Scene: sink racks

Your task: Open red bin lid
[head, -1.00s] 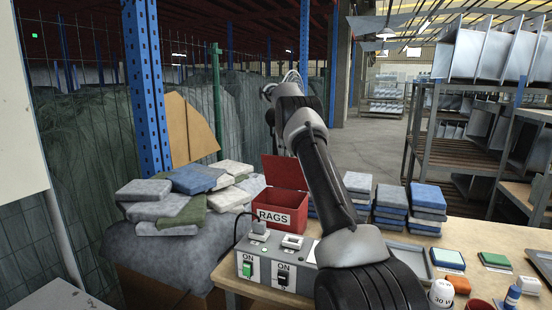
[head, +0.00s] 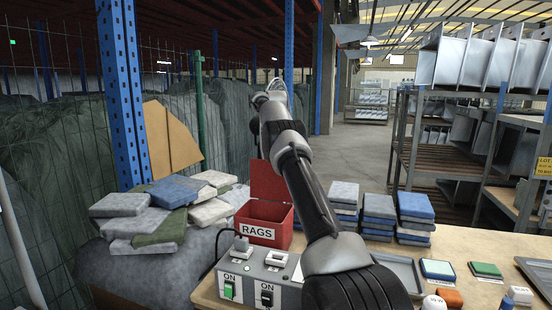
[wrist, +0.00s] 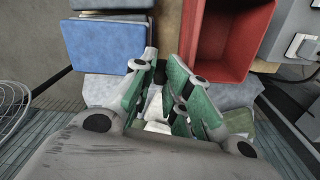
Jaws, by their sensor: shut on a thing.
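The red bin (head: 264,232), labelled RAGS, stands on the workbench left of my arm. Its red lid (head: 271,180) stands up at the bin's back edge, so the bin is open. In the wrist view I look down into the empty-looking red bin (wrist: 226,35), right of the fingers. My gripper (wrist: 163,65), with green finger pads, is above and behind the bin. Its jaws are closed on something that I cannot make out. In the head view the gripper (head: 272,88) is small and far off, with its fingers unclear, and appears above the lid.
A switch box (head: 247,278) stands in front of the bin. Stacks of blue and grey cloths (head: 380,210) stand to its right, and a cloth pile (head: 160,212) to its left. A blue post (head: 120,95) and wire fence rise at the left. An aisle (head: 355,155) lies open behind.

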